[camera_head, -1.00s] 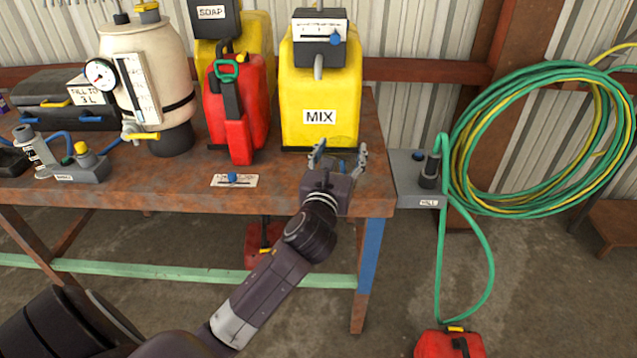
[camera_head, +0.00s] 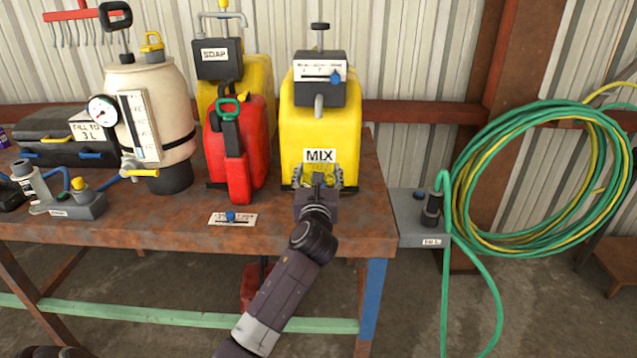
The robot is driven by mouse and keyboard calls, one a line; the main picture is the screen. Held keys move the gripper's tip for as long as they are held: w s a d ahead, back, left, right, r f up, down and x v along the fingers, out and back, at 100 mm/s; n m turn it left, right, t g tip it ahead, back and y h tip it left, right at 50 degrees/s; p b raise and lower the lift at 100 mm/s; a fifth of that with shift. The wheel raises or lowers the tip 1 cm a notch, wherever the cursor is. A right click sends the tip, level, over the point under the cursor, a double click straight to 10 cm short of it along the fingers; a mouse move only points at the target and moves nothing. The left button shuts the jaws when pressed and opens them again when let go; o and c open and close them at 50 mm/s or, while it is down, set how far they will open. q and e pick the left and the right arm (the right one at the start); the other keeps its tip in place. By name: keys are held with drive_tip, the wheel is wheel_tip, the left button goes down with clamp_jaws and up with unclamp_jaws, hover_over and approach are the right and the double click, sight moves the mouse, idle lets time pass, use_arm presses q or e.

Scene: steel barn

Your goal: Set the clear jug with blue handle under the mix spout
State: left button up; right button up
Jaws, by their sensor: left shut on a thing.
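The yellow MIX tank (camera_head: 296,125) stands at the right of the bench. Its grey mix spout (camera_head: 319,104) points down from the dark box on its front. My left gripper (camera_head: 320,177) is in front of the tank, below the spout in the picture, with its fingers around something. I take this to be the clear jug with the blue handle. The jug is see-through and largely hidden by the gripper, so its outline and exact place under the spout cannot be made out. My right gripper is not in view.
A red can (camera_head: 230,160) and the yellow SOAP tank (camera_head: 240,90) stand left of the MIX tank. A cream pressure tank (camera_head: 172,105) is farther left. A small slider plate (camera_head: 232,218) is near the front edge. The bench (camera_head: 370,215) is clear right of the gripper.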

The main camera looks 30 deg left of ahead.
use_arm(q)
wheel_tip(320, 180, down, 2)
drive_tip(key=shift+f, duration=0.15)
drive_tip(key=o, duration=1.6)
drive_tip(key=shift+f, duration=0.15)
drive_tip(key=v, duration=1.2)
